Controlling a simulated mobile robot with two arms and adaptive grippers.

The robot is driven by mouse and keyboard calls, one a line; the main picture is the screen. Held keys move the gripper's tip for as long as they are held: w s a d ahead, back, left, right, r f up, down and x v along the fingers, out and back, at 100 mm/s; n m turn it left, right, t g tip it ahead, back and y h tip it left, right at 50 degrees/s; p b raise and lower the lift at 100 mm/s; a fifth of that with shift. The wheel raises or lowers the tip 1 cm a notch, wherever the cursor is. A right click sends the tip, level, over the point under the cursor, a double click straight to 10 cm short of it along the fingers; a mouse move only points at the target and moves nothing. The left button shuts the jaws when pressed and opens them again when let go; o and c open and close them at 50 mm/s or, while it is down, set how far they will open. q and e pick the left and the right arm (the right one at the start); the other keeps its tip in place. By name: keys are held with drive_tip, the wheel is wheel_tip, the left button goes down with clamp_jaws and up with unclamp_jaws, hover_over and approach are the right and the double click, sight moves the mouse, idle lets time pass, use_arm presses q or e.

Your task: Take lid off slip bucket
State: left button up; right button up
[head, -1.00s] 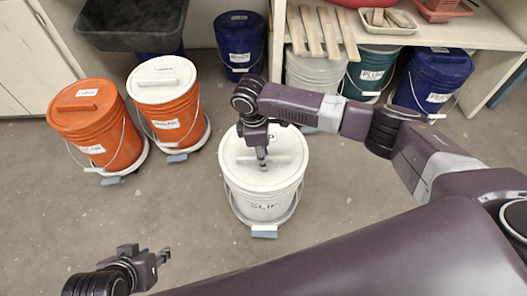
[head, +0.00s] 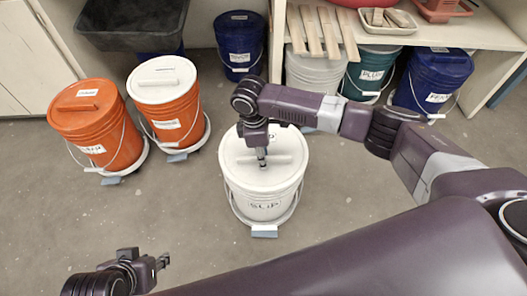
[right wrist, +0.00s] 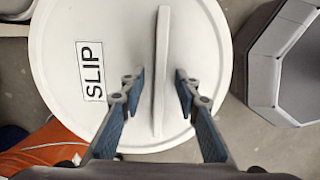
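The white slip bucket (head: 264,202) stands upright on the floor at the middle of the head view, with SLIP printed on its front. Its white lid (head: 238,152) is on it, with a raised bar handle (right wrist: 162,40) across the top and a SLIP label. My right gripper (right wrist: 160,88) is above the lid, pointing down. Its fingers are apart, one on each side of the handle, with a visible gap to it on both sides. My left gripper (head: 150,263) is low at the left of the head view, away from the bucket, empty, its fingers apart.
Two orange lidded buckets (head: 108,138) (head: 178,122) stand to the left. Blue (head: 240,48), teal (head: 370,75), white (head: 317,78) and further blue (head: 432,85) buckets stand at the back by a shelf (head: 470,35). The floor around the slip bucket is clear.

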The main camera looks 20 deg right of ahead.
drive_tip(key=shift+c, duration=0.5)
clamp_jaws()
